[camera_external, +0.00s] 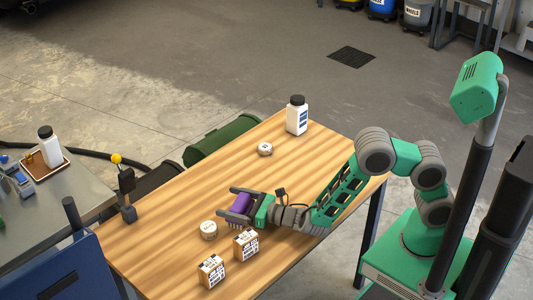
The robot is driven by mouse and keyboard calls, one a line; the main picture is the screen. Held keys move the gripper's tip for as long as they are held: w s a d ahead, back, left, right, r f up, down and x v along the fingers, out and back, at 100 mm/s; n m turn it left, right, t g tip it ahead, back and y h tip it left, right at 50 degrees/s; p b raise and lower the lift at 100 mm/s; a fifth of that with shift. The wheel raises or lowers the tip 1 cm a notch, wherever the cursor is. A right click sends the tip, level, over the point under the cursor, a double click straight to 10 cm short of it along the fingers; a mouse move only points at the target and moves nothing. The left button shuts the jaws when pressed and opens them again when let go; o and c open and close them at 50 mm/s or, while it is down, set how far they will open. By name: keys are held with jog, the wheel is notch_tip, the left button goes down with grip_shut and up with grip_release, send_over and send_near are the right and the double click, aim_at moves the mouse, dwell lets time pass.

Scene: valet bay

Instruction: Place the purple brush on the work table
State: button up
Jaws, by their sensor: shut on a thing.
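The purple brush (240,204) is between the fingers of my gripper (236,206), which is shut on it. Dark bristles show at its lower edge. My gripper is low over the middle of the wooden work table (185,185). I cannot tell whether the brush touches the table top. My arm reaches in from the right side, and part of the brush is hidden by the fingers.
A round tin (209,230) and two small boxes (211,271) (246,244) stand just in front of my gripper. A white bottle (297,115) and another tin (265,149) stand at the far end. A yellow-knobbed lever tool (126,190) is at the left edge.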

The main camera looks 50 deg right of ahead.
jog(key=shift+r, duration=0.15)
jog(key=shift+f, duration=0.2)
jog(key=o, duration=1.2)
jog(key=shift+r, duration=0.25)
jog(key=b+v, duration=0.3)
jog(key=v, duration=0.8)
jog(key=shift+s+d+f, duration=0.1)
jog(key=shift+s+f, duration=0.05)
jog(key=shift+s, duration=0.15)
jog(key=shift+s+d, duration=0.15)
